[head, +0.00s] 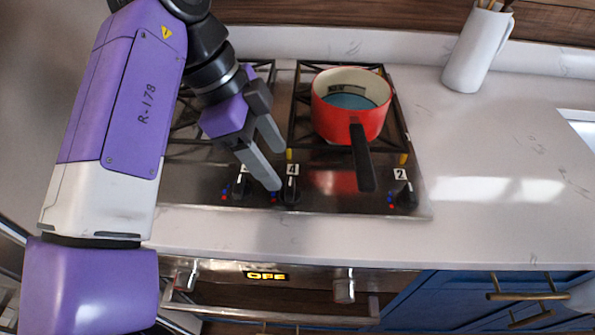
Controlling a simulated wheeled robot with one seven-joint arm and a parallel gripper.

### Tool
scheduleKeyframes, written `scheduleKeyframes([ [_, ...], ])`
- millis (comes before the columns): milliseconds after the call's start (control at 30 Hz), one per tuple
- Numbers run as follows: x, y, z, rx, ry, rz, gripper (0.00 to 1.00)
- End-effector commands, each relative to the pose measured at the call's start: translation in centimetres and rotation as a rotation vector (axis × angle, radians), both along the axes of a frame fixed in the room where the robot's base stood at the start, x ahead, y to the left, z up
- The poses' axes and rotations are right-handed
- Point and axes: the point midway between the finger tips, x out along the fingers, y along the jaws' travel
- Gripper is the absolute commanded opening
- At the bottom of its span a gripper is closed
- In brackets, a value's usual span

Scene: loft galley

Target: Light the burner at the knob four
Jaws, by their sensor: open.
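The knob labelled 4 (291,192) is a black knob on the front strip of the dark cooktop (340,203), with its white label just above it. My gripper (276,167) is open and empty. Its fingers point down toward the front strip, and one fingertip is close to the left side of knob 4; I cannot tell whether it touches. No flame shows on the burners in view. Part of the left burner is hidden behind my arm.
A red saucepan (330,117) stands on the right grate, its dark handle reaching forward. Knob 2 (404,195) is to the right; another knob (241,187) is left, its label partly hidden. A white jug (478,50) stands back right. The oven display (266,276) reads OFF.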

Motion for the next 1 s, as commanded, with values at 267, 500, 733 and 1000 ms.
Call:
scheduleKeyframes([
  [267, -0.2, -1.7, -4.0, -0.001, 0.002, -0.001, 0.6],
  [500, -0.1, -2.5, -5.9, 0.0, 0.002, -0.001, 0.6],
  [733, -0.1, -2.5, -6.1, 0.0, 0.001, 0.0, 0.6],
  [1000, -0.1, -2.5, -6.1, 0.0, 0.001, 0.0, 0.21],
])
